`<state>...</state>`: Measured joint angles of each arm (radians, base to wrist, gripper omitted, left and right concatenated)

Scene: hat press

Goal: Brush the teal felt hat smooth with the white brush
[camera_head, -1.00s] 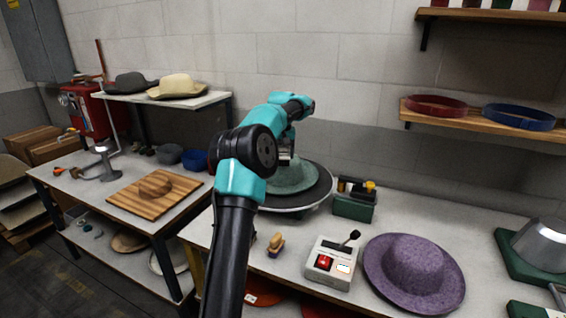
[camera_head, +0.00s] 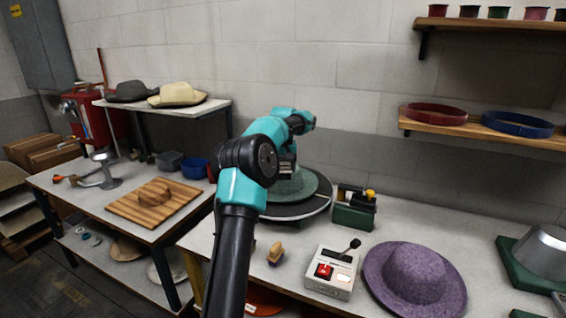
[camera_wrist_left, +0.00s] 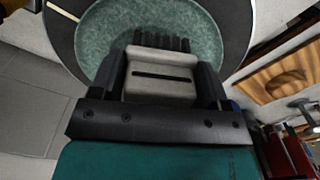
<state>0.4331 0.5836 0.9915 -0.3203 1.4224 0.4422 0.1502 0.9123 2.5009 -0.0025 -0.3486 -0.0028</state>
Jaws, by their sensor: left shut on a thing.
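The teal felt hat (camera_head: 300,187) lies on a dark round turntable (camera_head: 305,213) behind my arm in the head view. In the left wrist view the hat (camera_wrist_left: 205,40) fills the top middle, with its rim inside the dark ring. My left gripper (camera_head: 287,167) is over the hat's left part. In the left wrist view the gripper (camera_wrist_left: 160,88) is shut on the white brush (camera_wrist_left: 160,62), whose dark bristles point at the hat. I cannot tell whether the bristles touch the felt. My forearm and the gripper hide part of the hat. My right gripper is not in view.
A green device (camera_head: 354,208) stands right of the turntable. A control box (camera_head: 331,272) with a red button, a wooden-handled tool (camera_head: 275,252) and a purple hat (camera_head: 414,277) lie in front. A side table (camera_head: 85,178) stands left; the wall is close behind.

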